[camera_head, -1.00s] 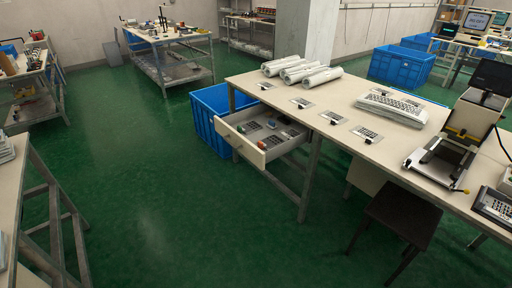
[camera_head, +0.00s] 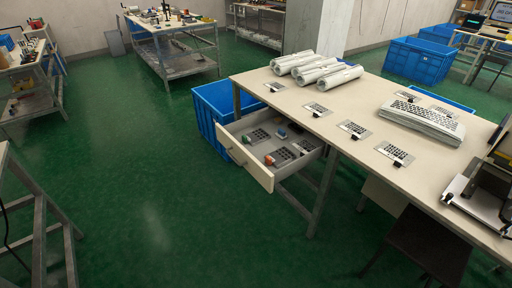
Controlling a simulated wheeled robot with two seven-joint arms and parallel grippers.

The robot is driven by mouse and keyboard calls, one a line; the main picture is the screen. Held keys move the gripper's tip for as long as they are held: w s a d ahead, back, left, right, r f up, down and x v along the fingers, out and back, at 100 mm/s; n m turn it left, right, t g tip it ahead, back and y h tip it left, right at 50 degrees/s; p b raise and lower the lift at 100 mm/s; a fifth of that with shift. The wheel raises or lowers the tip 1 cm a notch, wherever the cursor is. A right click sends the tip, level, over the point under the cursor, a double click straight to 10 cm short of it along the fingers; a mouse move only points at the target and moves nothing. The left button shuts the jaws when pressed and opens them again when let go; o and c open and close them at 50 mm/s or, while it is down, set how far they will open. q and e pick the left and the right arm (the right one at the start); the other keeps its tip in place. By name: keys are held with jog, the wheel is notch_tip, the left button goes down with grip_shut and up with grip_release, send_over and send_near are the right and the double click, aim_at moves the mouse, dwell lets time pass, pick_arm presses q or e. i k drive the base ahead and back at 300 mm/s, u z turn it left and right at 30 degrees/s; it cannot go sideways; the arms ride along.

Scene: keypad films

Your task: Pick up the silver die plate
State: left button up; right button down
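Several small flat plates with dark grids lie in a row along the near edge of the long table (camera_head: 330,90). They are a far one (camera_head: 275,87), two in the middle (camera_head: 317,108) (camera_head: 354,128), and a near one (camera_head: 394,152). An open drawer (camera_head: 253,168) under the table holds more grey plates with grids, such as one at its left (camera_head: 257,136) and one nearer the front (camera_head: 281,156). Small red and bluish pieces also lie in it. I cannot tell which plate is the silver die plate. Neither gripper is in view.
Rolled white sheets (camera_head: 316,68) and a keyboard-like stack (camera_head: 423,120) are on the table. A blue crate (camera_head: 208,112) stands behind the drawer. A dark stool (camera_head: 425,245) is at the lower right. The green floor (camera_head: 140,190) to the left is clear.

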aim_at(278, 158)
jog(key=z, duration=0.2)
jog(key=i, duration=0.75)
jog(key=z, duration=0.55)
